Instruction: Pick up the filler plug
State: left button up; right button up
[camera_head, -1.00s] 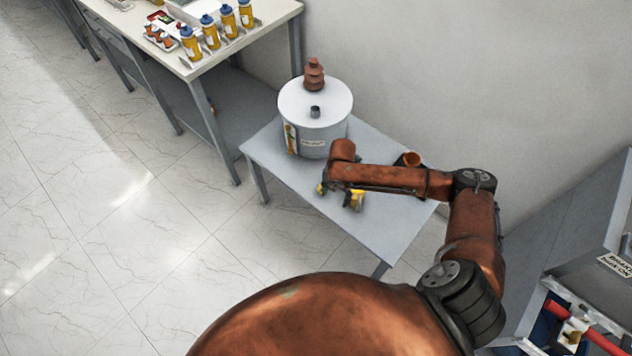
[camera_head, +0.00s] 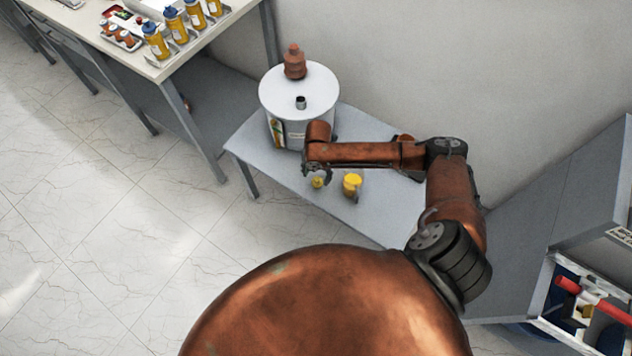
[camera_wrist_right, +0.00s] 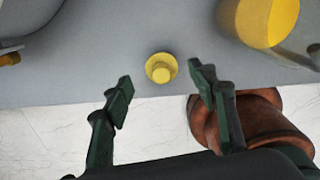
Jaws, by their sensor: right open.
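The filler plug, a small round yellow piece with a raised knob (camera_wrist_right: 161,68), sits on the grey table near its front edge in the wrist view. It also shows in the head view as a small yellow spot (camera_head: 318,182), just below my right gripper (camera_head: 316,170). My right gripper (camera_wrist_right: 159,83) is open and empty. In the wrist view its two dark fingers lie to either side and short of the plug, with the plug just past the gap between the tips. Its height above the table is hard to tell. My left gripper is out of view.
A yellow container (camera_head: 352,184) stands on the table right of the plug. The white transformer tank (camera_head: 299,92) with a brown bushing (camera_head: 294,62) stands behind. A workbench (camera_head: 160,66) with several yellow bottles is at upper left. A grey cabinet (camera_head: 560,190) stands at right.

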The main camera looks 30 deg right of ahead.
aim_at(317, 178)
notch_tip(317, 178, down, 3)
jog(key=shift+f+b, duration=0.1)
jog(key=shift+b, duration=0.2)
jog(key=shift+s, duration=0.1)
jog(key=c, duration=0.8)
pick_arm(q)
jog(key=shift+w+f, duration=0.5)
pick_arm(e)
jog(key=c, duration=0.3)
